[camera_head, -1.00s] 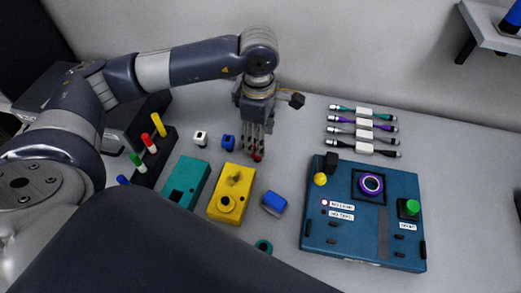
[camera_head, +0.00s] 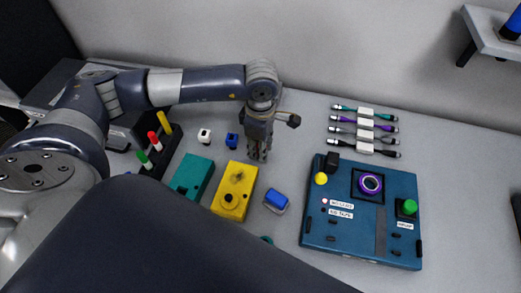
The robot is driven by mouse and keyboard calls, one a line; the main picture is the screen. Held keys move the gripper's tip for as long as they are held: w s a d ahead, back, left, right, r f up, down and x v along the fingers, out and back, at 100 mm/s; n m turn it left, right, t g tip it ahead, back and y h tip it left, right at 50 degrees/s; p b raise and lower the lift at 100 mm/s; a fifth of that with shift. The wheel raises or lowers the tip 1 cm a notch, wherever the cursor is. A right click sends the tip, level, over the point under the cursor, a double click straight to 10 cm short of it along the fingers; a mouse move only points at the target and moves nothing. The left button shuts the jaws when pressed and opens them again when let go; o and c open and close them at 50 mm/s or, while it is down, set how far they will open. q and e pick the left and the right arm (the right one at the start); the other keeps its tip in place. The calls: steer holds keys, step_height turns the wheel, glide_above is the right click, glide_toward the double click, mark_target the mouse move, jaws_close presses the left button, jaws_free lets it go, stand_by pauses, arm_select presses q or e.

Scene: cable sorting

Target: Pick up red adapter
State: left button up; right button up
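The red adapter does not show now; the fingers of my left gripper (camera_head: 258,158) stand low over the table near where a small red thing showed earlier, and may hide it. The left gripper points down, with its fingers close together. I cannot tell whether it is shut on anything. A small blue adapter (camera_head: 231,141) and a small white adapter (camera_head: 204,136) stand to its left. My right gripper is not in view.
A yellow box (camera_head: 247,181) and a teal box (camera_head: 187,186) lie in front. A blue block (camera_head: 276,201) is nearby. A blue panel (camera_head: 345,232) fills the right side. Several cables (camera_head: 366,112) lie behind it. A rack with coloured pegs (camera_head: 154,143) stands left.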

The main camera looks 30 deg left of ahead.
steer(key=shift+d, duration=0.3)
arm_select(q)
steer(key=shift+r, duration=0.1)
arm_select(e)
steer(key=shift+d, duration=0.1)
